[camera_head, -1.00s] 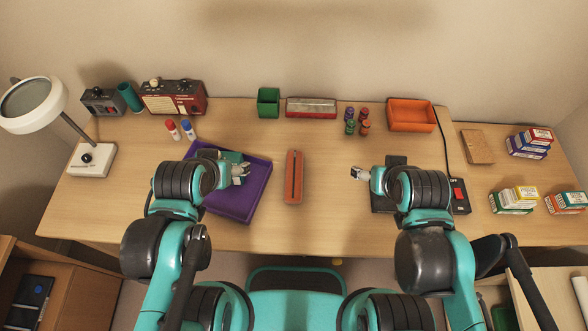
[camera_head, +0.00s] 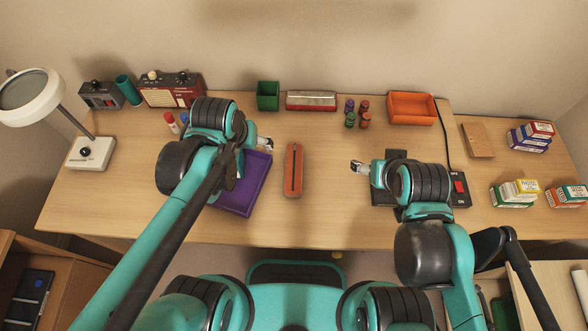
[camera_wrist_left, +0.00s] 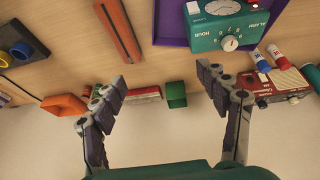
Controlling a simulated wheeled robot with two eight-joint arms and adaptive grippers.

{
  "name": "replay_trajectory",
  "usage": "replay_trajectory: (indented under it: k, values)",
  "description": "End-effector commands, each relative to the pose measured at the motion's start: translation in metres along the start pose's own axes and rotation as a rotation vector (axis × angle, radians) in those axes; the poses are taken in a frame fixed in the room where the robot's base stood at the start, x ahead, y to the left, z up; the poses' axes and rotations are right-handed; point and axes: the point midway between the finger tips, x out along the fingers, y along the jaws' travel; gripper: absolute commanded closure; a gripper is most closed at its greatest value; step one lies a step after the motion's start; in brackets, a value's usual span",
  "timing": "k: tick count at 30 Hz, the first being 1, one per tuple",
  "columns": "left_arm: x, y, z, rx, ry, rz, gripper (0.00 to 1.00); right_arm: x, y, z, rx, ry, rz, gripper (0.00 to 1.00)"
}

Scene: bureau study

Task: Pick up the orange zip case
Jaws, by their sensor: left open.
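The orange zip case (camera_head: 293,180) lies on the desk with its long side running front to back and a dark zip line along its middle. It also shows at the top of the left wrist view (camera_wrist_left: 118,28). My left gripper (camera_head: 266,144) is open and empty, up and left of the case in the head view. Its two spread fingers also show in the left wrist view (camera_wrist_left: 158,80), with nothing between them. My right gripper (camera_head: 358,167) is to the right of the case, apart from it; its jaw opening is unclear.
A purple tray (camera_head: 236,206) lies left of the case, partly behind my left arm. A teal alarm clock (camera_wrist_left: 222,27) sits in it. A green box (camera_head: 268,97), a red-and-grey box (camera_head: 311,101) and an orange bin (camera_head: 411,107) stand behind.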

Motion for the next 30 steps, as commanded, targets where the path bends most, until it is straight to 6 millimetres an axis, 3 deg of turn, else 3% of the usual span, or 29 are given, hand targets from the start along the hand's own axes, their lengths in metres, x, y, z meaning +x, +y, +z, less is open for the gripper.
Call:
replay_trajectory:
  k: [6, 12, 15, 30]
  values:
    - [0.064, 0.046, -0.018, 0.001, -0.176, 0.000, 0.26, 0.005, 0.000, 0.004, 0.000, 0.000, 0.000, 0.26]
    - [0.124, 0.083, -0.014, 0.001, -0.312, -0.025, 0.26, 0.008, 0.000, 0.005, 0.000, 0.000, 0.000, 0.26]
    - [0.145, 0.094, -0.008, 0.001, -0.357, -0.037, 0.26, 0.008, 0.000, 0.006, 0.000, 0.000, 0.000, 0.26]
    - [0.194, 0.101, 0.010, 0.000, -0.391, -0.050, 0.26, 0.022, 0.000, 0.016, 0.000, 0.000, 0.000, 0.26]
